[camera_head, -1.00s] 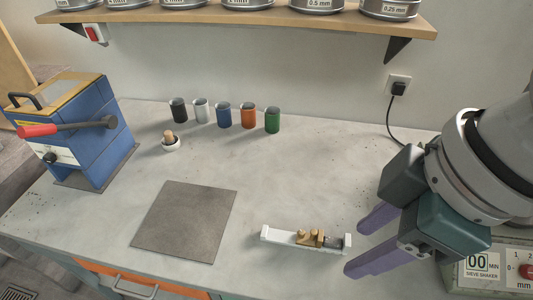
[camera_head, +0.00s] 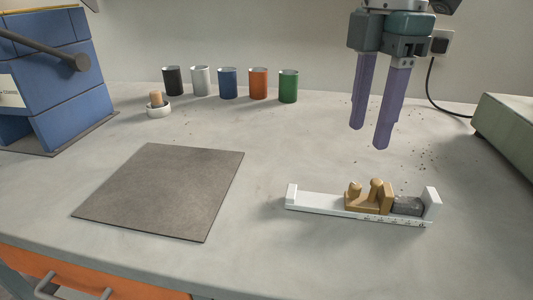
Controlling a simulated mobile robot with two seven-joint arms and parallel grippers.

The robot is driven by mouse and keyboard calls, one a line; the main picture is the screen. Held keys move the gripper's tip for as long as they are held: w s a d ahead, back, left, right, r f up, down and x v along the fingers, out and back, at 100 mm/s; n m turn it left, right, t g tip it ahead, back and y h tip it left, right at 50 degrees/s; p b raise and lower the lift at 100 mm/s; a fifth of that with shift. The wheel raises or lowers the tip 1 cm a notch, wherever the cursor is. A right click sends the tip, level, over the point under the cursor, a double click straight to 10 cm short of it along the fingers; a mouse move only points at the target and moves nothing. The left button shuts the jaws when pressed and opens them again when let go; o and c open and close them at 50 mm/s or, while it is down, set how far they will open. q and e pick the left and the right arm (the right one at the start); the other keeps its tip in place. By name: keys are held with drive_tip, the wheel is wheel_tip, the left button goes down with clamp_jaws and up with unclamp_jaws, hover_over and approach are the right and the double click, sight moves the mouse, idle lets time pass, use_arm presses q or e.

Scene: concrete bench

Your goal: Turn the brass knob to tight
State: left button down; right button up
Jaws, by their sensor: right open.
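A white rail gauge (camera_head: 318,201) with a scale on its front edge lies on the bench, right of centre. A brass carriage (camera_head: 362,205) sits on it, with two rounded brass pieces standing up; one is the brass knob (camera_head: 376,187), though I cannot tell which for certain. A grey block (camera_head: 408,206) lies between the brass jaw and the rail's right end stop (camera_head: 432,203). My right gripper (camera_head: 369,138) is open and empty, its two purple fingers pointing down above and behind the carriage, apart from it. My left gripper is out of view.
A dark square mat (camera_head: 160,190) lies left of the rail. Several coloured cups (camera_head: 227,83) and a small mortar with pestle (camera_head: 158,107) stand at the back. A blue machine (camera_head: 55,90) is at left, a greenish box (camera_head: 507,130) at right.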

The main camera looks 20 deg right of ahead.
sight(356, 185)
wheel_tip(356, 185, down, 10)
drive_tip(key=shift+s+r+b, duration=0.1)
drive_tip(key=shift+r+b, duration=0.15)
drive_tip(key=shift+b, duration=0.75)
drive_tip(key=c, duration=0.8)
clamp_jaws()
